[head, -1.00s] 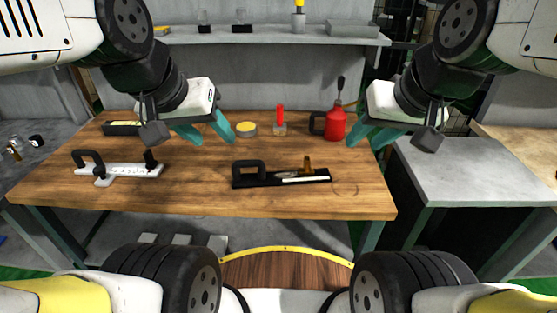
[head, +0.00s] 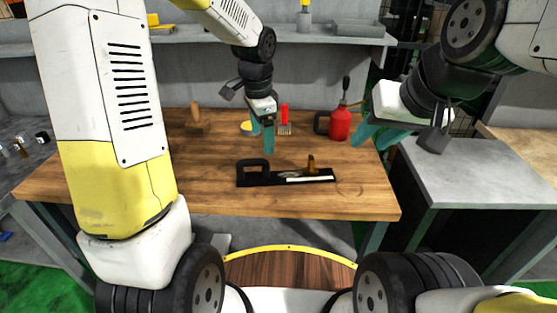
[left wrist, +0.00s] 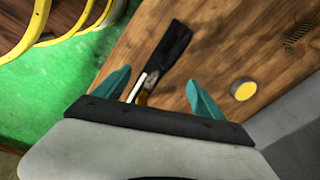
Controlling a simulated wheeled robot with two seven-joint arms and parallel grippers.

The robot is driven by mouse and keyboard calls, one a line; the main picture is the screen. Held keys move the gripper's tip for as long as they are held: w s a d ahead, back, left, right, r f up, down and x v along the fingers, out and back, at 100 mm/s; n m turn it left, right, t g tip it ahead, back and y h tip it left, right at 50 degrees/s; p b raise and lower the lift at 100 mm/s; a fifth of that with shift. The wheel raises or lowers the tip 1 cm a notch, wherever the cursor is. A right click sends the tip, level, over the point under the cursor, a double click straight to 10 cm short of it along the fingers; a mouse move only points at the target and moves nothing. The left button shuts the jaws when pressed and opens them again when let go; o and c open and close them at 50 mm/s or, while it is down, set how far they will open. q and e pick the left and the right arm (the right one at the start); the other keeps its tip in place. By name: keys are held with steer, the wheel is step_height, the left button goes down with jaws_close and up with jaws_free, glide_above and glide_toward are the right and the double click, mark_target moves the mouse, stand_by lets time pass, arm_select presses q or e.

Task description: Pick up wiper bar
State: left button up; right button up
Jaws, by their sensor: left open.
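A black bar with a loop handle, a brass-coloured knob and a white strip, which I take to be the wiper bar (head: 262,181), lies flat near the front middle of the workbench. It also shows in the left wrist view (left wrist: 170,45), between and beyond the fingers. My left gripper (head: 262,142) is open and empty, above the bench and behind the bar in the head view, apart from it. It also shows in the left wrist view (left wrist: 159,75). My right gripper (head: 366,144) is open and empty near the bench's right edge.
A red oil can (head: 340,125), a red-handled brush (head: 285,128) and a round yellow-topped tin (head: 246,127) stand at the back of the wooden bench (head: 225,202). A wooden-handled thing (head: 194,118) stands further left. The front right is clear.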

mark_target(278, 176)
arm_select(q)
steer(key=w+d+f+m, duration=0.1)
steer(key=f, duration=0.1)
steer(key=w+d+f+m+g, duration=0.1)
steer(key=f, duration=0.2)
steer(key=w+d+f+m, duration=0.1)
steer(key=f, duration=0.2)
steer(key=shift+w+d+f, duration=0.15)
steer(key=shift+w+f, duration=0.1)
steer(key=shift+w, duration=0.05)
steer(key=shift+m, duration=0.3)
steer(key=f, duration=0.8)
steer(key=shift+w+d, duration=0.15)
steer(key=shift+d, duration=0.15)
jaws_close()
